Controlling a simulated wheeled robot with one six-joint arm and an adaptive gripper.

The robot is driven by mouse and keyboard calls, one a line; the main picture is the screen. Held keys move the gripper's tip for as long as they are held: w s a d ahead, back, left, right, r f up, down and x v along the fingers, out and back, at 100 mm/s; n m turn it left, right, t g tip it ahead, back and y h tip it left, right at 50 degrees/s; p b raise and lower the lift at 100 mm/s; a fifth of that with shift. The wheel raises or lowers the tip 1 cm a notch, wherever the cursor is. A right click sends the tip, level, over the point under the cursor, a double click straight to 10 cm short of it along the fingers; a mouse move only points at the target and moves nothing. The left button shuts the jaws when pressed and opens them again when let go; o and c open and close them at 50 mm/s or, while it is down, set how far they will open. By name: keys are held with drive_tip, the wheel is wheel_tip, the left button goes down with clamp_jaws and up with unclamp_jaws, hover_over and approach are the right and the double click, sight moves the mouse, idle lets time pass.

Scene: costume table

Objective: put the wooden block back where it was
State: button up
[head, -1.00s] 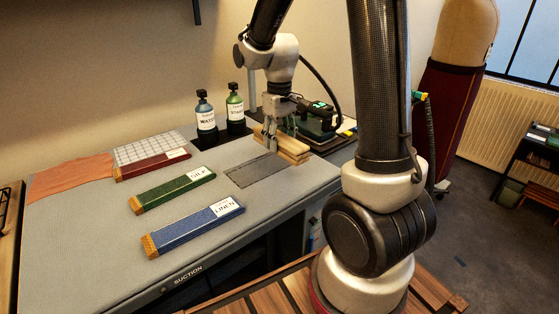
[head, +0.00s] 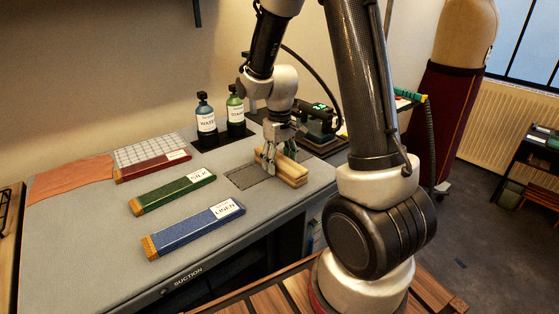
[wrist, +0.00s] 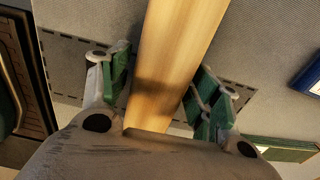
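The wooden block (head: 291,170) is long and pale, at the right part of the grey table (head: 110,245). My gripper (head: 267,165) is around it, fingers pointing down. A dark grey rectangle (head: 245,178) lies on the table just left of the block. In the wrist view its dashed outline (wrist: 75,68) shows beneath and to both sides of the block. I cannot tell whether the block touches the table.
Blue LINEN (head: 190,229), green SILK (head: 172,193) and red (head: 150,166) bars lie to the left. Two bottles, WATER (head: 206,120) and a green one (head: 235,112), stand behind. A dark green device (head: 318,125) sits behind the block. The table front right is clear.

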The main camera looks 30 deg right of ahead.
sight(279, 158)
drive_tip(key=shift+r, duration=0.1)
wheel_tip(279, 158, up, 12)
drive_tip(key=f, duration=0.1)
drive_tip(key=s+r+t, duration=0.1)
drive_tip(key=s+r, duration=0.2)
drive_tip(key=s, duration=0.4)
drive_tip(key=s+d+r+m+t, duration=0.1)
drive_tip(key=s+r+t, duration=0.1)
drive_tip(key=s, duration=0.4)
drive_tip(key=s+r+m+t, duration=0.1)
drive_tip(key=s+r, duration=0.3)
drive_tip(key=s, duration=0.3)
drive_tip(key=shift+s+d+r, duration=0.2)
drive_tip(key=shift+s+r, duration=0.05)
drive_tip(key=shift+s, duration=0.1)
